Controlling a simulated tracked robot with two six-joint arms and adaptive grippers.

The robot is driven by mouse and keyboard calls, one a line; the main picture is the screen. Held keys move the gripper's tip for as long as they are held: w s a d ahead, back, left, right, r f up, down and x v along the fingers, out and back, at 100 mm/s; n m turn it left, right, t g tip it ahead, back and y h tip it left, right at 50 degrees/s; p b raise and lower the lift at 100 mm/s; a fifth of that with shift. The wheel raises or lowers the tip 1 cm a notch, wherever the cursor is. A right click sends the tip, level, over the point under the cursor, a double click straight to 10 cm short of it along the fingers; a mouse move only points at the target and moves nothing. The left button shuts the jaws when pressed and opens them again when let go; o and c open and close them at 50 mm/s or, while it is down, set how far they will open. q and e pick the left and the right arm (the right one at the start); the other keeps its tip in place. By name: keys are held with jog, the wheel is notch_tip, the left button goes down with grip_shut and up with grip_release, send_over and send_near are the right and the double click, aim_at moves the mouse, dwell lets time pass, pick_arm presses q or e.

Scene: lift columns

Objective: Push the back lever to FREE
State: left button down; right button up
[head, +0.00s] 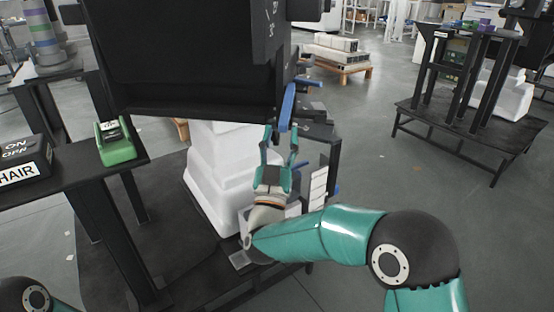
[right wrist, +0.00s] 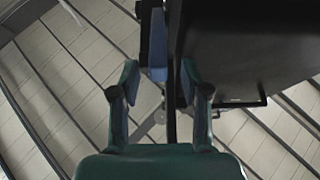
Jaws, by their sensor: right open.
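A long blue lever (head: 287,106) hangs at the right side of a large black chair-like body (head: 190,60). A second, shorter blue lever (head: 306,82) sticks out to the right just above it. No FREE marking is readable, and I cannot tell from labels which lever is the back one. My right gripper (head: 280,143) is open, pointing up just below the long lever's lower end. In the right wrist view a blue lever (right wrist: 157,45) shows ahead of the open fingers (right wrist: 158,82), nearer the left finger; contact cannot be told. My left gripper is out of view.
A white stepped base (head: 222,175) stands under the black body. A dark rack (head: 455,115) stands far right; open floor (head: 390,100) lies between.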

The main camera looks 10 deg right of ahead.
jog(key=v, duration=0.5)
jog(key=shift+s+a+f, duration=0.15)
jog(key=shift+s+f, duration=0.1)
jog(key=shift+s, duration=0.05)
